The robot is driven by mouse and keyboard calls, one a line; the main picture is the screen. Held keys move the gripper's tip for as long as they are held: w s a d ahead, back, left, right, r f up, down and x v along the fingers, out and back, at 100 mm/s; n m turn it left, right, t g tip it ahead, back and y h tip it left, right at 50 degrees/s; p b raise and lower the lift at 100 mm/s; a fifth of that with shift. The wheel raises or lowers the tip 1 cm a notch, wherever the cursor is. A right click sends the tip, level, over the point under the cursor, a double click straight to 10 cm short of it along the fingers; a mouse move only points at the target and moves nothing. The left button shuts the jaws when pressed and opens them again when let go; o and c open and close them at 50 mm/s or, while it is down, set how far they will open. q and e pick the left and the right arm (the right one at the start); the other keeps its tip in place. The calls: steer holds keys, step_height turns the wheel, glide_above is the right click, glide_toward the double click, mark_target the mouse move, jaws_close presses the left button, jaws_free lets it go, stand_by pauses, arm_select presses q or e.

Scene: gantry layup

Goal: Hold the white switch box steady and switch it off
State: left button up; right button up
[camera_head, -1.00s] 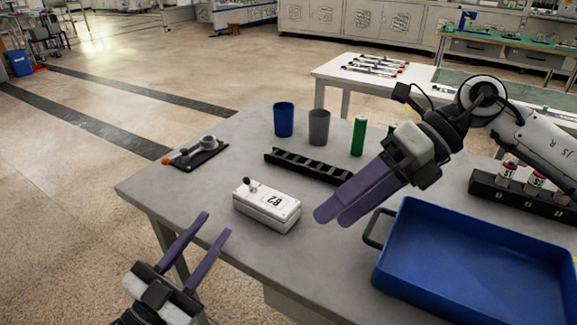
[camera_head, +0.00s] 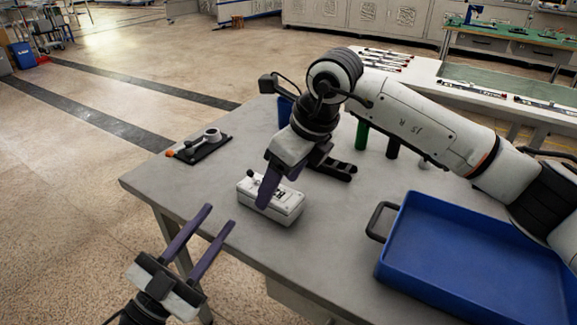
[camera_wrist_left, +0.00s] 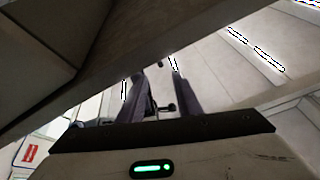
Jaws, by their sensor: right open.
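The white switch box (camera_head: 287,213) stands on the grey table with a dark toggle knob (camera_head: 251,173) at its left end. My right gripper (camera_head: 266,199) is open, pointing down over the middle of the box, its fingers hiding part of the top and label. I cannot tell whether they touch the box. My left gripper (camera_head: 220,216) is open and empty near the table's left front edge, apart from the box. Its spread fingers also show in the left wrist view (camera_wrist_left: 160,80); the small dark shapes between them are unclear.
A blue tray (camera_head: 384,268) with a dark handle takes up the right side of the table. A black rack (camera_head: 340,172), a green cylinder (camera_head: 361,134) and a partly hidden blue cup (camera_head: 284,112) stand behind the box. A dark tool holder (camera_head: 208,148) lies at the back left.

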steer(key=shift+x, duration=1.95)
